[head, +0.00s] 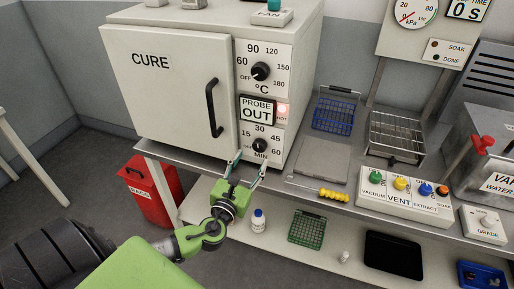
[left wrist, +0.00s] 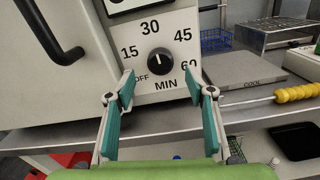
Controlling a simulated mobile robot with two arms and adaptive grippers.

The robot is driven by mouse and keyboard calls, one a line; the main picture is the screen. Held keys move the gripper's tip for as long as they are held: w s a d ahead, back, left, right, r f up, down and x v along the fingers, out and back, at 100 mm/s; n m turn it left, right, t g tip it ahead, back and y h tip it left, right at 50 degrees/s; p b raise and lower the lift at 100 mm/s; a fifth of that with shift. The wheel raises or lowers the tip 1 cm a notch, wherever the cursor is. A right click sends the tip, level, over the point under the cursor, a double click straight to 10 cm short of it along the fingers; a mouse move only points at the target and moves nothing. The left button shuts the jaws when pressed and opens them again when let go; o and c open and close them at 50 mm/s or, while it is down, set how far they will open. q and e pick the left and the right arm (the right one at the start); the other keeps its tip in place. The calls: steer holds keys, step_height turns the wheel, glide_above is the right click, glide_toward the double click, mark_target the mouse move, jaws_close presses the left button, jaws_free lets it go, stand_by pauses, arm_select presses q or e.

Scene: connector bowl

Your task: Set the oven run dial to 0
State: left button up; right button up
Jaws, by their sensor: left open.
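The oven run dial (head: 260,145) is a black knob low on the white oven's front panel, above the word MIN. It also shows in the left wrist view (left wrist: 160,61), ringed by OFF, 15, 30, 45 and 60. A pale mark on it seems to point up and left, but its exact setting is too small to tell. My left gripper (head: 252,163) is open and empty, just below and in front of the dial. In the left wrist view its teal fingers (left wrist: 160,84) stand apart on either side below the knob, not touching it. My right gripper is out of view.
The temperature dial (head: 261,72) and a PROBE OUT display (head: 257,110) with a lit red lamp sit above. The oven door handle (head: 214,108) juts out at the left. The metal shelf edge runs below the oven. A yellow-handled tool (head: 333,195) lies to the right.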

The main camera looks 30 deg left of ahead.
mark_target(258, 148)
arm_select(q)
steer(key=x, duration=0.6)
steer(key=shift+w+p, duration=0.1)
steer(key=shift+p, duration=0.25)
steer(key=c, duration=1.1)
